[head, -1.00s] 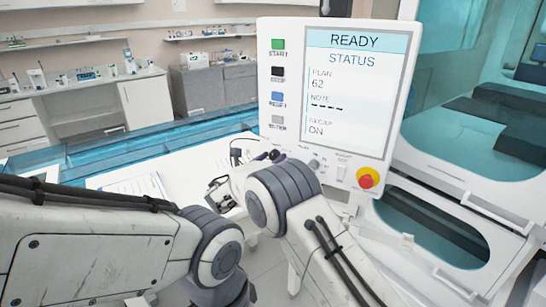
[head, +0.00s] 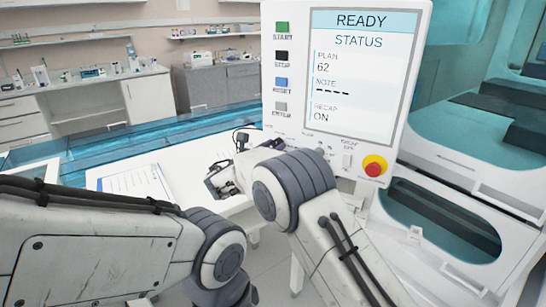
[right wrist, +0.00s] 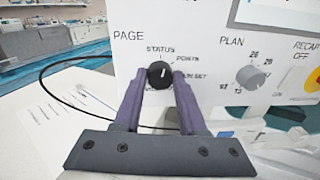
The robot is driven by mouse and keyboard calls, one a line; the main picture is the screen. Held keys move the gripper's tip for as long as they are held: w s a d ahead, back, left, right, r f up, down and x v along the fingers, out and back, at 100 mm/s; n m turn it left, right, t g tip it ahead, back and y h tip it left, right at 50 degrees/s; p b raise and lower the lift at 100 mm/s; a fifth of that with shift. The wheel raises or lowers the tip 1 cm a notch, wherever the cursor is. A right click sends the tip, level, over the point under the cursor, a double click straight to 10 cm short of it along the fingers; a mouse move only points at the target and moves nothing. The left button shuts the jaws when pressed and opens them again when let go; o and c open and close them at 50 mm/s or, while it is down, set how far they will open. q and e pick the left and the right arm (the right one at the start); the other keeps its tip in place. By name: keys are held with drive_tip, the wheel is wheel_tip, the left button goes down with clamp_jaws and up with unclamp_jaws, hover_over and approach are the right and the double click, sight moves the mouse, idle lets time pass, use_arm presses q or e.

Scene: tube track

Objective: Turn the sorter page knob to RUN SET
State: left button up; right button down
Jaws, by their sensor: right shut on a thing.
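The page knob (right wrist: 160,75) is a small black dial on the white sorter panel (right wrist: 205,60), below the word PAGE. Labels STATUS, POINTS and RUN SET surround it; a lower one is mostly hidden by the fingers. Its white mark points roughly up, nearest STATUS. My right gripper (right wrist: 160,88) is shut on the knob, one purple finger on each side. In the head view, my right arm hides the knob. The panel screen (head: 362,75) reads READY, STATUS, PLAN 62, RECAP ON. My left gripper is not in view; only its arm shows at lower left.
The grey plan knob (right wrist: 251,77) sits right of the page knob. Coloured buttons (head: 281,55) line the screen's left side, and a red emergency button (head: 374,166) is below it. A paper sheet (head: 130,182) lies on the white table.

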drive_tip(key=shift+s+d+f+m+y+b, duration=0.1)
drive_tip(key=shift+m+y+b, duration=0.2)
drive_tip(key=shift+m+b, duration=4.6)
drive_tip(key=shift+d+m+y+b, duration=0.1)
drive_tip(key=shift+m+y+b, duration=0.2)
drive_tip(key=shift+m+b, duration=4.6)
drive_tip(key=n+b, duration=0.3)
drive_tip(key=shift+c, duration=2.4)
unclamp_jaws()
drive_tip(key=b+v, duration=0.2)
drive_tip(key=v, duration=0.8)
drive_tip(key=shift+s, duration=0.25)
